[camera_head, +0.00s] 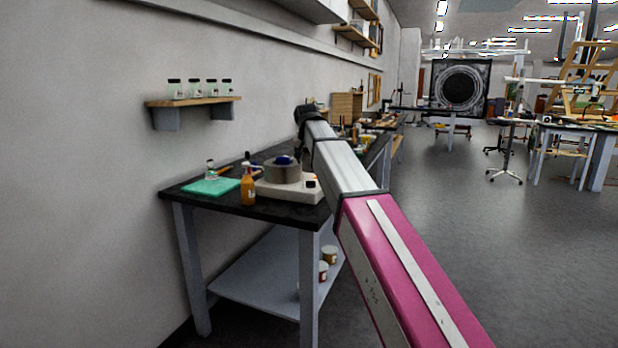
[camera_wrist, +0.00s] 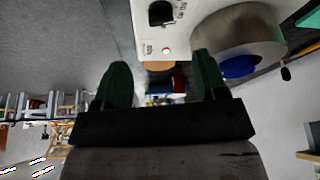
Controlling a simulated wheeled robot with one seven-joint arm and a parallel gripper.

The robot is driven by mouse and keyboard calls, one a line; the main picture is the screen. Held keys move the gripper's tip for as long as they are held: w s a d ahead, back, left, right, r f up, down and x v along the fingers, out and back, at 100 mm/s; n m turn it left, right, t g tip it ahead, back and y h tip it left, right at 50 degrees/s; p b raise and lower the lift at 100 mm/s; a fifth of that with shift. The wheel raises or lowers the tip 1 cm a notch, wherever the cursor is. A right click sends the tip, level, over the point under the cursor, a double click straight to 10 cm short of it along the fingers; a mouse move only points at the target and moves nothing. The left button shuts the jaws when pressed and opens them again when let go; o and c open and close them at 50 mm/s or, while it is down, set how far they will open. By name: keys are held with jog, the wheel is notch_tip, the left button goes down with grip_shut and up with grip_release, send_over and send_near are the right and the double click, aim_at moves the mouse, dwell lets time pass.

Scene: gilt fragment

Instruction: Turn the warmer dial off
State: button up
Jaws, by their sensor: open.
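The warmer (camera_head: 275,187) is a white box on the dark-topped bench, with a grey metal pot (camera_head: 283,174) on top and something blue inside it. Its black dial (camera_head: 311,184) is on the right end of the box. In the wrist view the dial (camera_wrist: 161,13) shows at the top centre, beside a small red light (camera_wrist: 166,50). My gripper (camera_wrist: 163,76) is open, its two dark green fingers apart with nothing held. The dial lies beyond the fingertips, and they do not appear to touch it. In the head view my fingers are not clearly visible.
An amber bottle (camera_head: 248,190) stands just left of the warmer, and a green mat (camera_head: 211,187) lies further left. A wall shelf (camera_head: 193,101) with several jars is above the bench (camera_head: 277,214). Cans (camera_head: 329,254) stand on the lower shelf. Open floor (camera_head: 450,230) lies right.

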aim_at(311, 181)
jog(key=x, duration=1)
jog(key=shift+w+f, duration=0.25)
jog(key=c, duration=0.9)
